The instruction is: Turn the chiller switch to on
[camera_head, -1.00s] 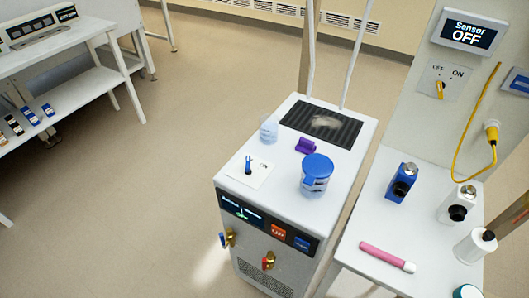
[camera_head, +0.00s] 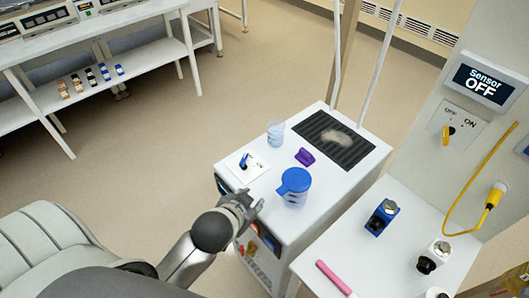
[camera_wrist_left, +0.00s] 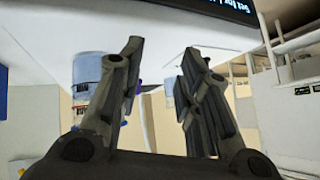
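The chiller (camera_head: 338,190) is a white cabinet in the middle of the head view. Its switch (camera_head: 244,160) is a small blue lever on a white plate at the top's left front corner; markings there are too small to read. My left gripper (camera_head: 246,198) is in front of the chiller's front top edge, nearer than the switch and apart from it. It hides part of the front panel. In the left wrist view the fingers of my left gripper (camera_wrist_left: 160,62) are parted with nothing held; the picture is upside down. My right gripper is not in view.
On the chiller's top stand a blue-lidded jug (camera_head: 294,187), a clear cup (camera_head: 276,133) and a purple piece (camera_head: 305,157). A dark grille (camera_head: 322,130) lies behind. Right is a white table with bottles (camera_head: 382,217), below a sensor display (camera_head: 483,84) reading OFF and another switch (camera_head: 447,133).

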